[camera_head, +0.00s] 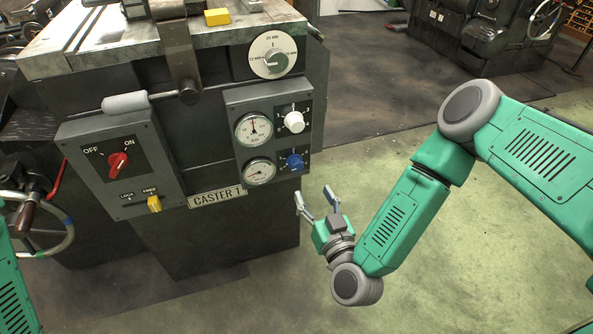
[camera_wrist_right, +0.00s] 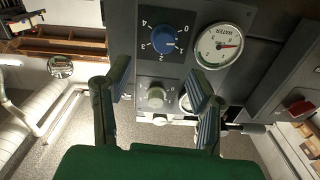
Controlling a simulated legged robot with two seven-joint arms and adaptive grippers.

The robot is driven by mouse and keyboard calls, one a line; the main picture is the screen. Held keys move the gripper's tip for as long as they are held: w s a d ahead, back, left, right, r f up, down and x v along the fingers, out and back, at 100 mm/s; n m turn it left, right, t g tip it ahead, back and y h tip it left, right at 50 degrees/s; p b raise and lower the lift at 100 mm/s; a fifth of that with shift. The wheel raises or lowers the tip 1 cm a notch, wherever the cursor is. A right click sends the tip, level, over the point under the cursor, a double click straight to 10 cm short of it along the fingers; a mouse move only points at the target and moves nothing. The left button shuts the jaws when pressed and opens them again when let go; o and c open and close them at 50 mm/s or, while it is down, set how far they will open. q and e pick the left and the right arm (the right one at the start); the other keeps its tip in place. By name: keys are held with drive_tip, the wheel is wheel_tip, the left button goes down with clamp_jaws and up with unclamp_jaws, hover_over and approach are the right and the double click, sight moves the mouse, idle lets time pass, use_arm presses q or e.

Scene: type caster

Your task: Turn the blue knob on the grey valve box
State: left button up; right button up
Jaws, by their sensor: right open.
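The blue knob (camera_head: 294,161) is on the lower right of the grey valve box (camera_head: 279,105), below a white knob (camera_head: 294,122) and beside a round gauge (camera_head: 259,171). My right gripper (camera_head: 315,196) is open and empty, below and slightly right of the blue knob and apart from it. In the right wrist view, which looks upside down, the blue knob (camera_wrist_right: 172,38) lies beyond the two open fingers (camera_wrist_right: 160,84). Its dial carries printed numbers. My left gripper is not in view; only parts of my left arm show at the left edge.
A switch box with a red knob (camera_head: 118,162) and a yellow switch (camera_head: 154,204) stands left of the valve box. A grey-ended lever (camera_head: 126,103) sticks out above it. A CASTER 1 plate (camera_head: 216,197) is below. Green floor right of the machine is clear.

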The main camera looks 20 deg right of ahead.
sight(298, 168)
drive_tip(key=w+b, duration=0.1)
drive_tip(key=w, duration=0.2)
drive_tip(key=w+b, duration=0.1)
drive_tip(key=w, duration=0.2)
drive_tip(key=w+a+b, duration=0.1)
drive_tip(key=w, duration=0.2)
drive_tip(key=shift+w+a, duration=0.1)
drive_tip(key=shift+w, duration=0.55)
drive_tip(key=shift+d, duration=0.2)
clamp_jaws()
